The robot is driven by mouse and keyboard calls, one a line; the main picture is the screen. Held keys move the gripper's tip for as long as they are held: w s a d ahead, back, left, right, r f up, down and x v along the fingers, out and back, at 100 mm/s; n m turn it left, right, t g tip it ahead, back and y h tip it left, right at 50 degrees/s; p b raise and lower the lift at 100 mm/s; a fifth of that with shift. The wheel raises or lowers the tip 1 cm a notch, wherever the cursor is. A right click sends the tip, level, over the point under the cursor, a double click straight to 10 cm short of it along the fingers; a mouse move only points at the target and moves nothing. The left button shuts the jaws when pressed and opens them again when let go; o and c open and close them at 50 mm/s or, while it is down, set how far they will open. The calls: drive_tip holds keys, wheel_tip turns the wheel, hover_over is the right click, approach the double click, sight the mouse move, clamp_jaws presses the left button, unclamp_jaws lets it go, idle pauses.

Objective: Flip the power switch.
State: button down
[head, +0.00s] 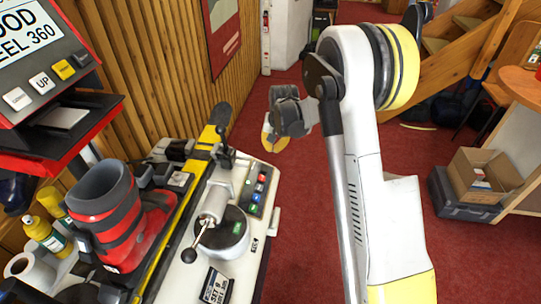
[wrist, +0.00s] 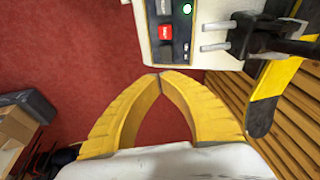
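My gripper (head: 268,136) hangs over the red floor, just beyond the far end of the white bench machine (head: 204,274). In the wrist view its yellow fingers (wrist: 160,76) meet at the tips, with nothing between them. Ahead of the tips is the machine's dark control panel (wrist: 179,50). A red switch (wrist: 165,33) with small unreadable white marks sits on it, apart from the fingertips. A lit green button (wrist: 187,9) is beside it. In the head view the panel (head: 257,194) carries several coloured buttons; which one is the power switch cannot be read.
A red and black ski boot (head: 108,215) stands on the bench's left. A cardboard box (head: 485,176) is at right.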

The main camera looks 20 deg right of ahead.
drive_tip(key=b, duration=0.3)
hover_over(266, 170)
drive_tip(key=d, duration=0.2)
drive_tip(key=f, duration=0.8)
drive_tip(key=shift+s+a+f, duration=0.15)
drive_tip(key=shift+s+f, duration=0.2)
drive_tip(key=shift+f, duration=0.05)
drive_tip(key=shift+a+f, duration=0.3)
drive_tip(key=shift+f, duration=0.25)
drive_tip(key=shift+a+f, duration=0.3)
drive_tip(key=shift+f, duration=0.2)
drive_tip(key=shift+a+f+b, duration=0.25)
drive_tip(key=shift+f+b, duration=0.05)
drive_tip(key=shift+f, duration=0.15)
